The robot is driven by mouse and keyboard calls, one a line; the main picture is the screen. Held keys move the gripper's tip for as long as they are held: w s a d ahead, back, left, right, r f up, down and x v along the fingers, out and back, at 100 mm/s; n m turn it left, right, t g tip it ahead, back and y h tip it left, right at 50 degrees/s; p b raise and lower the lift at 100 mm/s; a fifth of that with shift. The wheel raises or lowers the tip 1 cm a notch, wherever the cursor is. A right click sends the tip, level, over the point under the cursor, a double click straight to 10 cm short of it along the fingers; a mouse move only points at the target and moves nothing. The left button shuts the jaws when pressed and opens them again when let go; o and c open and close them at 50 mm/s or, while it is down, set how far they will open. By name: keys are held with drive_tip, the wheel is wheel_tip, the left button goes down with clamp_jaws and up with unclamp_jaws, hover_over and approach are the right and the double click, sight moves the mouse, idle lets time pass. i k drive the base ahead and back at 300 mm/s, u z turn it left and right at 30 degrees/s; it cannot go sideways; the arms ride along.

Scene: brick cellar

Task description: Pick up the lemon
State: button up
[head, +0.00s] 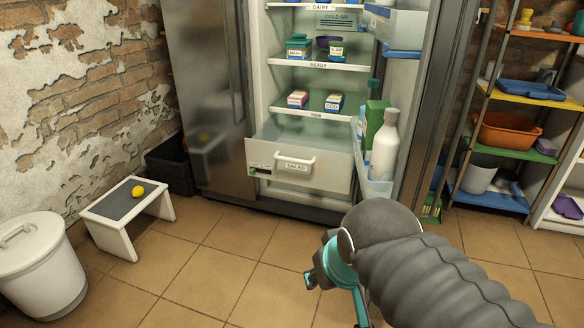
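The lemon (138,191) is small and yellow. It lies on the dark top of a low white step stool (95,209) at the left, in front of the brick wall. My gripper (312,283) is at the lower middle of the head view, over the tiled floor, well to the right of the stool and apart from the lemon. It is seen from behind, with teal parts and dark tips partly hidden by my grey arm. I cannot tell whether its fingers are open or shut.
A fridge stands open with its salad drawer (300,165) pulled out and its door (420,100) swung out, holding bottles. A white lidded bin (40,270) stands left of the stool. Shelves with an orange tub (508,130) stand at the right. The tiled floor between stool and gripper is clear.

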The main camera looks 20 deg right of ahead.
sight(137, 192)
drive_tip(key=u, duration=0.1)
drive_tip(key=i, duration=0.4)
drive_tip(key=u, duration=0.85)
drive_tip(key=i, duration=1.9)
drive_tip(key=u, duration=0.85)
drive_tip(key=i, duration=0.3)
drive_tip(key=z, duration=0.1)
